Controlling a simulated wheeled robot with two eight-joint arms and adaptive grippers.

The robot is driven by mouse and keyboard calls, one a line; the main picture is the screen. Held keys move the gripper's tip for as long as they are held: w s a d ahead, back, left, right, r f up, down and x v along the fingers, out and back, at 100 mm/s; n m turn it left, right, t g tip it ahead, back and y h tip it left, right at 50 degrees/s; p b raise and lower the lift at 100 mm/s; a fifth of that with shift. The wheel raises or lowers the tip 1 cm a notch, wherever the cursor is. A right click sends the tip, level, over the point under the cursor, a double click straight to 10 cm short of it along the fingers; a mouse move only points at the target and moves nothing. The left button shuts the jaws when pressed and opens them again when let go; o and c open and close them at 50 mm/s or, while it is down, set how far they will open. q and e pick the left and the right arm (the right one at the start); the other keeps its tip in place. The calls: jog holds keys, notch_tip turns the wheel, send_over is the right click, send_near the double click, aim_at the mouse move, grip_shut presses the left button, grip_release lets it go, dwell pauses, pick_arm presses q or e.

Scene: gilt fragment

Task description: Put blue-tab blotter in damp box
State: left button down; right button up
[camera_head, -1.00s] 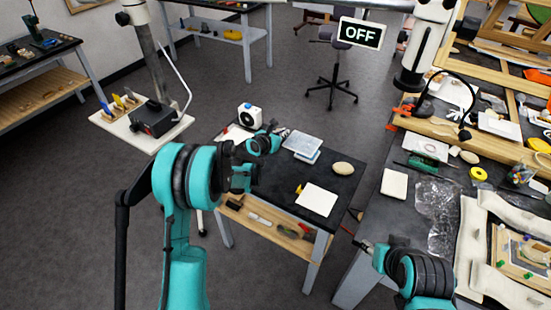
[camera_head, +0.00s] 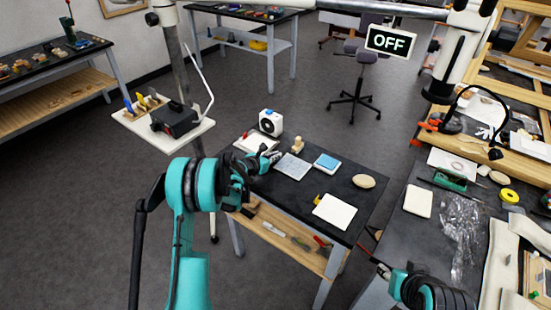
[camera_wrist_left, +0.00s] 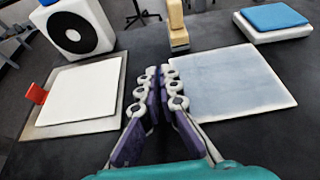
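A white damp box (camera_head: 327,163) with a blue pad stands uncovered on the small black table; it also shows in the left wrist view (camera_wrist_left: 276,22). A pale translucent panel, which looks like its lid (camera_head: 293,167), lies flat beside it. My left gripper (camera_head: 272,156) is low at the panel's left edge. In the left wrist view its fingers (camera_wrist_left: 161,80) have a narrow empty gap, one overlapping the panel's edge (camera_wrist_left: 235,85). A white blotter with a red tab (camera_wrist_left: 85,92) lies left of them. I see no blue tab.
A yellow tab shows by another white sheet (camera_head: 335,211) at the table's front. A pale oval object (camera_head: 363,181), a wooden-handled stamp (camera_head: 297,145) and a white device with a black disc (camera_head: 270,122) stand around. A cluttered workbench (camera_head: 425,227) lies to the right.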

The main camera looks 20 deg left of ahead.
pick_arm(q)
jog(key=shift+r, duration=0.1)
jog(key=shift+f, duration=0.2)
jog(key=c, duration=1.7)
grip_release()
jog(key=shift+r, duration=0.1)
